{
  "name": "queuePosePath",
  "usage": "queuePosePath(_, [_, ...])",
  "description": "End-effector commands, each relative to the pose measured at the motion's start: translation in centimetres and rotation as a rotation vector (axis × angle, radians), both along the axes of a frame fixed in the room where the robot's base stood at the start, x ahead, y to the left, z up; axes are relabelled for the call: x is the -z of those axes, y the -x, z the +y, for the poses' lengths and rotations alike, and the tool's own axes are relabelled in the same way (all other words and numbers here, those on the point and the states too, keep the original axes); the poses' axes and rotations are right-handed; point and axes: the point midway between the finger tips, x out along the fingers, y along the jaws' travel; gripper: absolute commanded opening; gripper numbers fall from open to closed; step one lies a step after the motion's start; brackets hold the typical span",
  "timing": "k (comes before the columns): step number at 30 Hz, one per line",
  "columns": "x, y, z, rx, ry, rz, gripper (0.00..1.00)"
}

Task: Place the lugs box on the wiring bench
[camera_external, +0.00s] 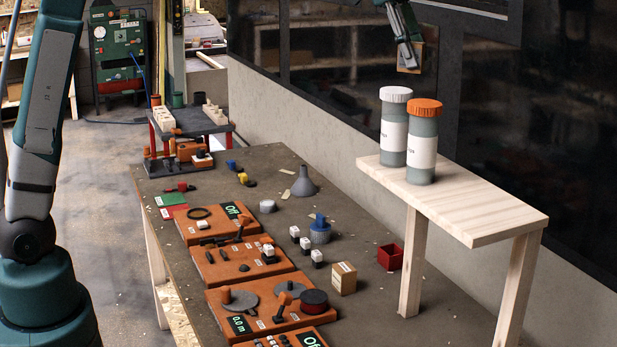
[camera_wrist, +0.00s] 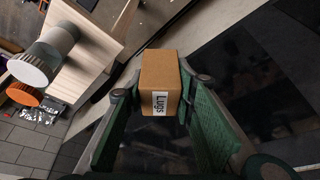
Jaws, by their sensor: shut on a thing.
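My gripper (camera_external: 409,55) is raised high at the top of the external view, above and behind the wooden shelf with the jars. It is shut on the lugs box (camera_wrist: 160,80), a brown cardboard box with a white "Lugs" label. In the wrist view the box sits between the two green fingers. In the external view the box (camera_external: 411,60) is partly hidden by the gripper. A long bench (camera_external: 270,165) with a grey-brown top runs through the middle of the external view. No label shows which surface is the wiring bench.
Two capped jars, white (camera_external: 394,125) and orange (camera_external: 422,140), stand on the pale wooden shelf (camera_external: 490,210). Orange panels (camera_external: 240,262), a small cardboard box (camera_external: 343,278), a red bin (camera_external: 390,256) and a funnel (camera_external: 304,182) occupy the bench. A dark two-level rack (camera_external: 185,150) stands at its far end.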

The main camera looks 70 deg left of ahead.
Motion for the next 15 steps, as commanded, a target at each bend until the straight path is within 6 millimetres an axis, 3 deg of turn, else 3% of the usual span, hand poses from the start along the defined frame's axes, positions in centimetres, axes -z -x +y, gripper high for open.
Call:
queuePosePath(3, [0.1,0.0,4.2,-0.065,0.0,0.0,0.13])
queuePosePath(15, [0.1,1.1,17.3,-0.274,0.001,-0.002,0.13])
